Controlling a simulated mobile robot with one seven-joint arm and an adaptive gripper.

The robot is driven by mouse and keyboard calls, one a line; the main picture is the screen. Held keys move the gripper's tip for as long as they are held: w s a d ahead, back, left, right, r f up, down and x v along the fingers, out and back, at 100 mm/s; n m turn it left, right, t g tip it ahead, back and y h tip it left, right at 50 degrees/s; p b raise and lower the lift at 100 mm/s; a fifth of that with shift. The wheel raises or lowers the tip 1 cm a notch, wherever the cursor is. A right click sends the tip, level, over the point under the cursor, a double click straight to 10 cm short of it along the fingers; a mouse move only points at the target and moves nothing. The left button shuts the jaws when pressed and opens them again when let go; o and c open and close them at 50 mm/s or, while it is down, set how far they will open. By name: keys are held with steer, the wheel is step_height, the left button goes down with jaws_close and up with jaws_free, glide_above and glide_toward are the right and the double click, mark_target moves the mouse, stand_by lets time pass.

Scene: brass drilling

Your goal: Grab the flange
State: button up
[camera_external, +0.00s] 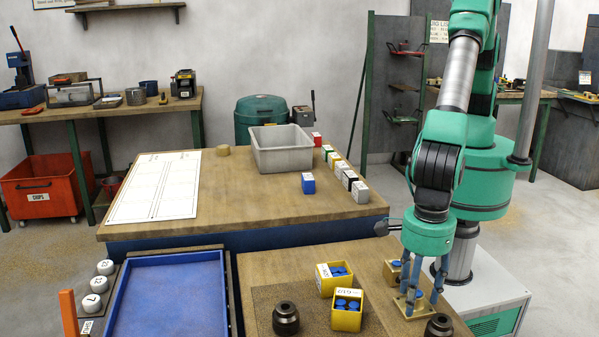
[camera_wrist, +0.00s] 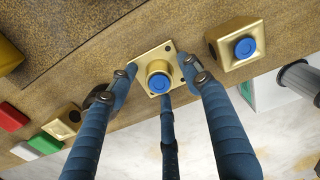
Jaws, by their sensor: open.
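The flange (camera_wrist: 157,70) is a square brass plate with a round boss and a blue top, lying on the wooden bench. In the external view it shows partly behind my fingers (camera_external: 403,304). My gripper (camera_external: 418,292) points down over it with its blue fingers spread. In the wrist view my gripper (camera_wrist: 163,85) has fingertips at the left, right and lower sides of the flange, and nothing is clamped. I cannot tell whether any finger touches it.
A brass block with a blue top (camera_wrist: 236,46) lies close to the flange. Two yellow boxes with blue-topped parts (camera_external: 346,314) stand to the left, with dark round pieces (camera_external: 286,320) nearby. A blue tray (camera_external: 170,300) is further left. A grey bin (camera_external: 282,152) stands on the back table.

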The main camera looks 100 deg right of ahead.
steer(key=shift+c, duration=0.3)
jaws_close()
steer(key=shift+r, duration=0.1)
steer(key=shift+r, duration=0.1)
step_height(320, 180, up, 10)
steer(key=p, duration=0.2)
stand_by(0.6)
stand_by(0.4)
